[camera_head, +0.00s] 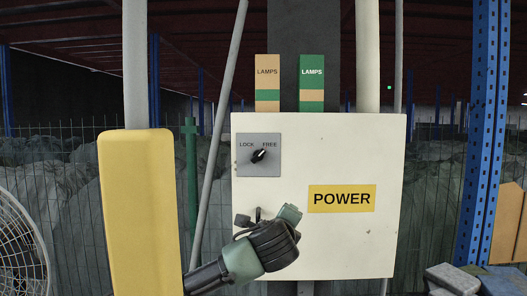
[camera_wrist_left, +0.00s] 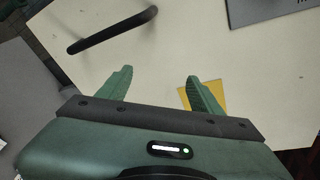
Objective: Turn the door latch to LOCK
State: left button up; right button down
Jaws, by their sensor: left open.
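The door latch is a black knob (camera_head: 259,156) on a grey plate (camera_head: 273,168) at the upper left of a white cabinet door (camera_head: 310,240). The plate reads LOCK at left and FREE at right, and the knob's pale mark points up and right, toward FREE. My left gripper (camera_head: 290,212) is in front of the door, below and right of the latch. In the left wrist view its two green fingers (camera_wrist_left: 160,75) are apart with nothing between them. The plate's edge (camera_wrist_left: 265,10) shows there at the top right; the knob is out of that frame. My right gripper is not in view.
A black bar handle (camera_wrist_left: 112,31) stands out from the door near my left gripper. A yellow POWER label (camera_head: 342,198) is right of it. A yellow padded post (camera_head: 140,215) stands left of the cabinet, and a blue upright (camera_head: 480,130) at right.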

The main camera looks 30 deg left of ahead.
aim_at(257, 156)
pick_arm(q)
jog(key=s+a+r+m+t+y, duration=0.1)
jog(key=s+a+r+y, duration=0.15)
jog(key=r, duration=0.55)
jog(key=s+a+r+y, duration=0.1)
jog(key=s+a+r, duration=0.2)
jog(key=r, duration=0.6)
jog(key=p+x, duration=0.4)
jog(key=x, duration=0.2)
jog(key=shift+w+p, duration=0.3)
jog(key=shift+p, duration=0.05)
jog(key=shift+w+a+f, duration=0.2)
jog(key=shift+w+a, duration=0.1)
jog(key=shift+w, duration=0.2)
jog(key=c, duration=1.4)
